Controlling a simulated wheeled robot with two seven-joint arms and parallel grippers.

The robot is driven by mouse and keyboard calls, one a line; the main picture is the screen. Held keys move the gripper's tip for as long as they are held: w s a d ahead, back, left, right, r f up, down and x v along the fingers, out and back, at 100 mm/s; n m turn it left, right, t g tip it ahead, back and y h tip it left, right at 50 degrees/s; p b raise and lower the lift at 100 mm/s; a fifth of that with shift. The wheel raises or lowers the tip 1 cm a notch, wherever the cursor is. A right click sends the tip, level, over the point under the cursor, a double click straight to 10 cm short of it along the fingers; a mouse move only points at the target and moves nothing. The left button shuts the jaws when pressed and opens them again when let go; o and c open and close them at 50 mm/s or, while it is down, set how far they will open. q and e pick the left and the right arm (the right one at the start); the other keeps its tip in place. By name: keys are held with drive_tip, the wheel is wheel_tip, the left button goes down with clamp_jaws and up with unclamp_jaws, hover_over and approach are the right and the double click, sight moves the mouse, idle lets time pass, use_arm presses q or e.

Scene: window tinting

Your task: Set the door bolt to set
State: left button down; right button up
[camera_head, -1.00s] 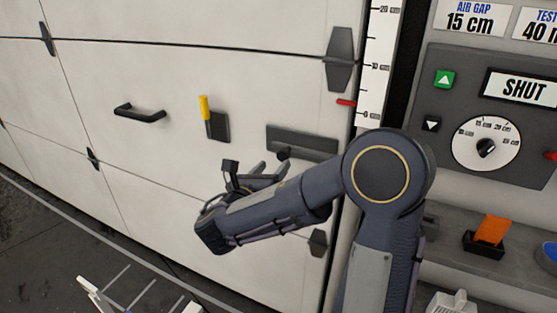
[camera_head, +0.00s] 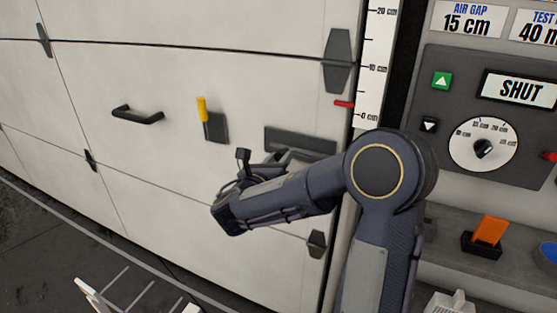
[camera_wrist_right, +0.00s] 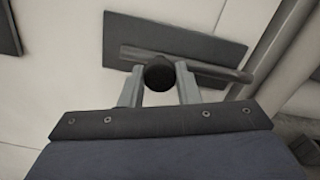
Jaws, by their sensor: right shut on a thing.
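The door bolt is a dark plate with a sliding bar (camera_head: 308,142) on the white door, near its right edge; it also shows in the right wrist view (camera_wrist_right: 222,52). The bolt's round black knob (camera_wrist_right: 159,75) sits between the two fingers of my right gripper (camera_wrist_right: 159,82), which is shut on it. In the head view my right gripper (camera_head: 279,158) is at the bolt plate, and my own forearm and gripper hide the knob there. My left gripper is not in view.
A yellow-handled lever (camera_head: 203,110) and a black pull handle (camera_head: 138,115) are on the door to the left. A red pointer (camera_head: 344,104) is beside the scale. A control panel reads SHUT (camera_head: 521,89). A white rack (camera_head: 130,290) stands at the lower left.

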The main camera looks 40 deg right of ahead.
sight(306, 156)
clamp_jaws()
drive_tip(key=s, duration=0.1)
drive_tip(key=s+d, duration=0.2)
drive_tip(key=s, duration=0.1)
drive_tip(key=shift+s+d, duration=0.2)
drive_tip(key=shift+s, duration=0.2)
drive_tip(key=shift+f, duration=0.1)
drive_tip(key=o, duration=0.5)
unclamp_jaws()
drive_tip(key=o, duration=0.4)
drive_tip(key=shift+s+d, duration=0.1)
drive_tip(key=shift+s, duration=0.05)
drive_tip(key=shift+o, duration=0.2)
